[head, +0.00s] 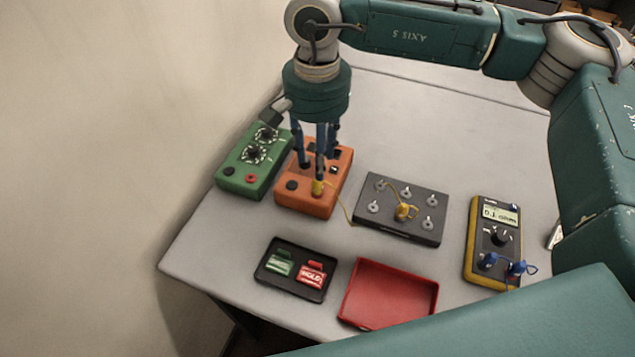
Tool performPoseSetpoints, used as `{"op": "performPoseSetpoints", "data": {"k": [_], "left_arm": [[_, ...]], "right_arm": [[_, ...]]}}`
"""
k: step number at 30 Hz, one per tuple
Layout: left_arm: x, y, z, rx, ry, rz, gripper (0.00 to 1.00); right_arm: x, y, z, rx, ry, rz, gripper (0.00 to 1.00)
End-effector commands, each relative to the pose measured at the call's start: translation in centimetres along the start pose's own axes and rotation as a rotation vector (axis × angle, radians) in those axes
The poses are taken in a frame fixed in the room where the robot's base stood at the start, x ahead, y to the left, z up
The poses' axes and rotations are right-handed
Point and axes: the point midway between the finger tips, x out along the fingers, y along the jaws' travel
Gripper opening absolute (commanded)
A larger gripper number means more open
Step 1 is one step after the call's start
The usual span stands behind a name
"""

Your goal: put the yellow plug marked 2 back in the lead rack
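A yellow plug (318,188) stands on the front part of the orange box (289,201), with a thin yellow lead running right from it. Another yellow plug (404,212) sits on the dark grey block with silver posts (372,222), which may be the lead rack. I cannot read a number on either plug. My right gripper (312,170) points down over the orange box, right above the first plug. Its fingers look spread apart, and one partly covers the view of the plug's top; I see no clear grip on it. My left gripper is not in view.
A green box with dials (239,179) stands left of the orange box. In front are a black tray (263,283) with green and red tags and an empty red tray (388,293). A yellow multimeter (480,238) with blue plugs stands right. The table's back is clear.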

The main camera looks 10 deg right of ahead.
Motion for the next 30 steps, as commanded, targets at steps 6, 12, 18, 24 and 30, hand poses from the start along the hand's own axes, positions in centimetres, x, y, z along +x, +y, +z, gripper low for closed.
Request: {"op": "performPoseSetpoints", "data": {"k": [6, 12, 18, 24, 30], "left_arm": [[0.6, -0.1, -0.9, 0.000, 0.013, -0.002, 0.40], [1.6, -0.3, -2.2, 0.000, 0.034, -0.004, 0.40], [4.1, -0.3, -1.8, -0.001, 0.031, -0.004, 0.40], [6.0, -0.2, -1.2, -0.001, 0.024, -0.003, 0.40], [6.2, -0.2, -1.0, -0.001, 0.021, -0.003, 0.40]], "right_arm": [[1.3, 0.1, 0.0, 0.001, -0.001, 0.002, 0.38], [3.7, 0.1, 0.0, 0.002, 0.000, 0.002, 0.38], [7.2, 0.1, 0.0, 0.002, -0.001, 0.001, 0.38], [8.9, 0.0, 0.0, 0.001, 0.000, -0.001, 0.38], [9.0, 0.0, 0.0, 0.000, 0.000, 0.000, 0.38]]}}
